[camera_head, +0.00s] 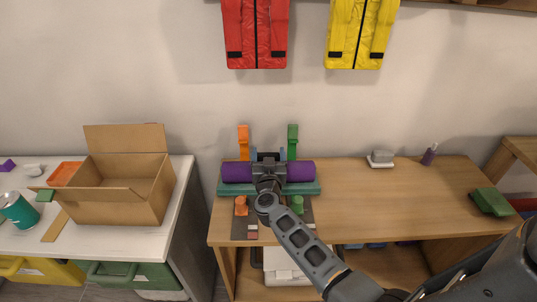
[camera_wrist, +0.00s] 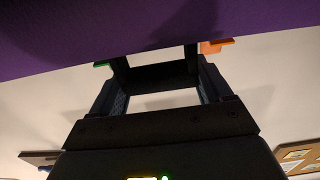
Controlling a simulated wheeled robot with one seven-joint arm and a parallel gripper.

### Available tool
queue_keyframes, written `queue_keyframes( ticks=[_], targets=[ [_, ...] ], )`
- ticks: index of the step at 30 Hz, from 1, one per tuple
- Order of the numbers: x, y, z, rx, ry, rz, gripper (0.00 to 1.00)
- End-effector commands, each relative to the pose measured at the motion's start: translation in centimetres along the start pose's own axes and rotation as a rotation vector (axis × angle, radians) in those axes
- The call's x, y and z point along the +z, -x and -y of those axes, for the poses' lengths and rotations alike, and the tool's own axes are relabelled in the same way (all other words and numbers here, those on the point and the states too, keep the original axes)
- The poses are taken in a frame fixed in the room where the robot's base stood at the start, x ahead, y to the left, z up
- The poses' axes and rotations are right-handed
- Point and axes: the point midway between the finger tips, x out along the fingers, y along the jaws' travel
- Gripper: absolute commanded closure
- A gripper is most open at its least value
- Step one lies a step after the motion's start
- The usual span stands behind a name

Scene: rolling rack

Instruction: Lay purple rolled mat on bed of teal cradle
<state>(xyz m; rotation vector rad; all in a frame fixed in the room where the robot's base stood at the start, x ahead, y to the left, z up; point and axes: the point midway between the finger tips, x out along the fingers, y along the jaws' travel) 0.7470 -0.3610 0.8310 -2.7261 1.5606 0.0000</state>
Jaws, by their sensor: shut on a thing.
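The purple rolled mat (camera_head: 300,171) lies crosswise at the left part of the wooden table, over the teal cradle (camera_head: 312,188). The cradle shows as a long strip just below and in front of the mat. My gripper (camera_head: 268,160) reaches the middle of the mat from the front and is shut on it, hiding that part. In the wrist view the mat (camera_wrist: 130,25) fills the top, and my gripper's fingers (camera_wrist: 157,75) reach up to it. I cannot tell whether the mat touches the cradle bed.
Orange (camera_head: 243,140) and green (camera_head: 292,140) uprights stand behind the mat. Smaller orange (camera_head: 240,205) and green (camera_head: 297,204) pieces stand in front. The wooden table (camera_head: 400,195) is mostly clear to the right. A cardboard box (camera_head: 118,205) sits on the white table at left.

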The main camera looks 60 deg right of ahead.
Motion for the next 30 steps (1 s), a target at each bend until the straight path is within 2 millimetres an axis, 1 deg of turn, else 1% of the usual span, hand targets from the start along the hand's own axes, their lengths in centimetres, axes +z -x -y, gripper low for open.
queue_keyframes(
  ticks=[17, 30],
  targets=[
    [-0.1, -0.02, 0.02, 0.0, 0.0, -0.002, 0.73],
    [0.58, -0.02, 0.04, 0.0, 0.001, -0.002, 0.73]
  ],
)
